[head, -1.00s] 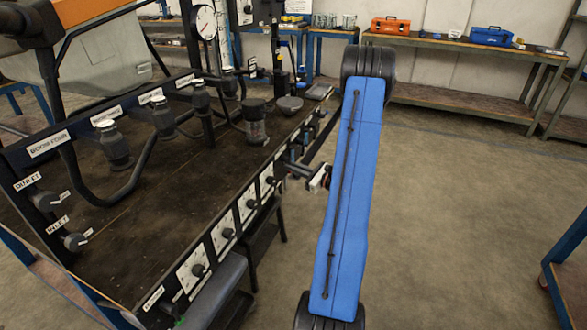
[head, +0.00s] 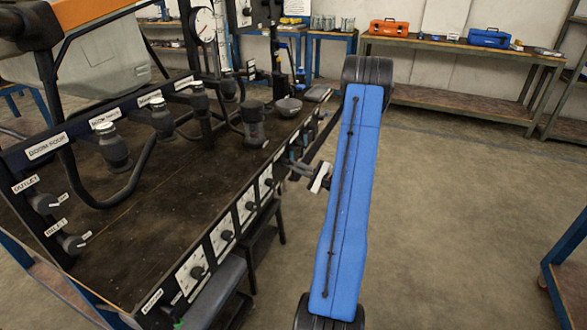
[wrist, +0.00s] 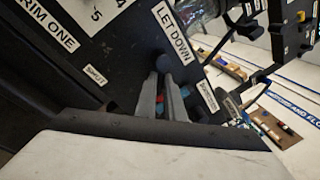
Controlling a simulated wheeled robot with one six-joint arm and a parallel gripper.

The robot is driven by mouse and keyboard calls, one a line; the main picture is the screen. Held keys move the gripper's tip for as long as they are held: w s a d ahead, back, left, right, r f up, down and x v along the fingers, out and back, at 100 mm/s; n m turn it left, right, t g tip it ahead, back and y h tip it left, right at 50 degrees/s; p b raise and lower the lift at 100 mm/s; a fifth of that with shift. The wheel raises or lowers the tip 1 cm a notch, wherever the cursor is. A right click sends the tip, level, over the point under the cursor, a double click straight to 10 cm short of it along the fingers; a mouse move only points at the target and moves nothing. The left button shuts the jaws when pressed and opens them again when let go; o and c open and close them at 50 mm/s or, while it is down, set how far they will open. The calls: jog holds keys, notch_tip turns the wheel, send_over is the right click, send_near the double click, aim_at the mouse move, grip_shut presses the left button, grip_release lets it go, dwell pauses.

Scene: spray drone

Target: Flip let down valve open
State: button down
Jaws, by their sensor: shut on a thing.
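The "LET DOWN" label (wrist: 174,34) is on the dark panel in the wrist view. Below it, my gripper (wrist: 163,88) reaches to the panel with its two grey fingers close together. It is shut on the let down valve (wrist: 166,64), a dark knob-like piece at the fingertips. The fingers hide much of the valve, so its exact angle is hard to tell. In the head view my gripper (head: 297,170) is at the far right end of the bench front, partly behind my blue arm. The valve cannot be made out there.
The bench (head: 150,215) carries a row of labelled dials and knobs (head: 224,235) along its front. A dark cup (head: 254,125) and a bowl (head: 288,107) stand on top near its far end. A stool (head: 215,290) is under the near edge. The floor right of my arm is clear.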

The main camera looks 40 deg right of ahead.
jog(key=n, duration=0.3)
jog(key=r+n+y, duration=0.1)
jog(key=n, duration=0.1)
jog(key=shift+w+d, duration=0.1)
jog(key=shift+d, duration=0.25)
jog(key=shift+r+n+y, duration=0.2)
jog(key=shift+n+y, duration=0.2)
jog(key=shift+n, duration=0.8)
jog(key=shift+r+n+y, duration=0.2)
jog(key=shift+n+y, duration=0.2)
jog(key=shift+n, duration=0.8)
jog(key=shift+d, duration=0.1)
jog(key=c, duration=1.9)
grip_release()
jog(key=v, duration=1.7)
